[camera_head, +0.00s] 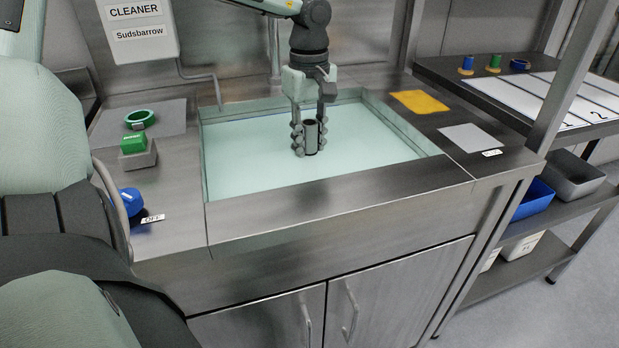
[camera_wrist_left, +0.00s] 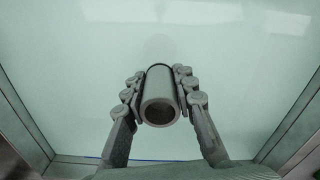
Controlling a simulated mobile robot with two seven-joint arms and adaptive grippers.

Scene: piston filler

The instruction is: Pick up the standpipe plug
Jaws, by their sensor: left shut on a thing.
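The standpipe plug (camera_head: 312,131) is a dark grey hollow tube in the sink (camera_head: 322,222), which holds pale green liquid (camera_head: 250,160). My left gripper (camera_head: 310,145) reaches down over the sink and is shut on the tube, with one finger on each side. In the left wrist view the tube (camera_wrist_left: 160,105) sits between the two fingers of the gripper (camera_wrist_left: 156,76), its open end facing the camera. I cannot tell whether the tube's lower end is in the liquid, touches the sink floor or hangs clear. My right gripper is not in view.
A green ring (camera_head: 140,119), a green block (camera_head: 134,144) and a blue knob (camera_head: 130,200) by an OFF label stand left of the sink. A yellow cloth (camera_head: 420,102) and grey pad (camera_head: 470,137) lie right. A cleaner dispenser (camera_head: 138,30) hangs at the back left.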

